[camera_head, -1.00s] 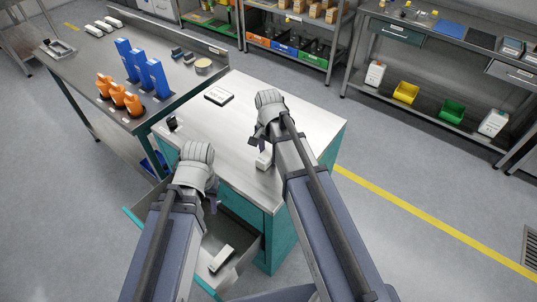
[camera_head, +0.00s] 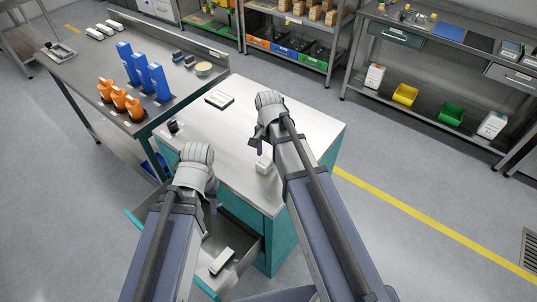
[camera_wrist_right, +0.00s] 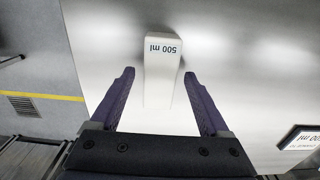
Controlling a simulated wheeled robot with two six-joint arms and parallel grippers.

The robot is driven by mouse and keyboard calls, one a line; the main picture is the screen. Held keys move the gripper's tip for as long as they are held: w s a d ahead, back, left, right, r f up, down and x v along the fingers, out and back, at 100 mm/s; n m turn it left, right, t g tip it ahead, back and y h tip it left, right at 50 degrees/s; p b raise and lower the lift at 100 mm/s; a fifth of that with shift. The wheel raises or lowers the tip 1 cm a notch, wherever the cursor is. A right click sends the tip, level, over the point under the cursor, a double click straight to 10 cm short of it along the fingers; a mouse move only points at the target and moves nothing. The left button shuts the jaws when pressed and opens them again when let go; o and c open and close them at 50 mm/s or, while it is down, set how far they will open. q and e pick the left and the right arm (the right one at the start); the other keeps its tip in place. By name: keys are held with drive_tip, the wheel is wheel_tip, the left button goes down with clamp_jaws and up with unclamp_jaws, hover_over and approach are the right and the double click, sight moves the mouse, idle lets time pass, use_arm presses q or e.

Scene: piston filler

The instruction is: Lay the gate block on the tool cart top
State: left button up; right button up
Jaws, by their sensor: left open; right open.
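A white block marked "500 ml" (camera_wrist_right: 163,75) rests on the bare metal tool cart top (camera_head: 300,125). It also shows in the head view (camera_head: 264,164), just below my right gripper (camera_head: 261,148). In the right wrist view my right gripper (camera_wrist_right: 160,98) is open, with a dark finger on each side of the block and gaps between. My left gripper (camera_head: 208,195) is open and empty above the cart's pulled-out drawer. A similar pale block (camera_head: 221,261) lies in that drawer. I cannot tell from the label which one is the gate block.
A dark-edged label plate (camera_head: 219,99) lies at the back of the cart top, and a small black item (camera_head: 173,126) is at its left edge. A bench (camera_head: 90,75) with blue and orange holders stands at left. The cart top's right part is clear.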

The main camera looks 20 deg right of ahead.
sight(269, 157)
wheel_tip(269, 157, up, 11)
drive_tip(key=p, duration=1)
use_arm(q)
wheel_tip(269, 157, up, 11)
drive_tip(key=shift+f, duration=0.2)
use_arm(e)
drive_tip(key=s+a+n+h, duration=0.1)
drive_tip(key=s+a+n, duration=0.9)
drive_tip(key=s+n, duration=0.4)
drive_tip(key=shift+s+a+f, duration=0.15)
drive_tip(key=shift+a, duration=0.1)
use_arm(q)
drive_tip(key=shift+a, duration=0.1)
use_arm(e)
drive_tip(key=shift+a, duration=0.1)
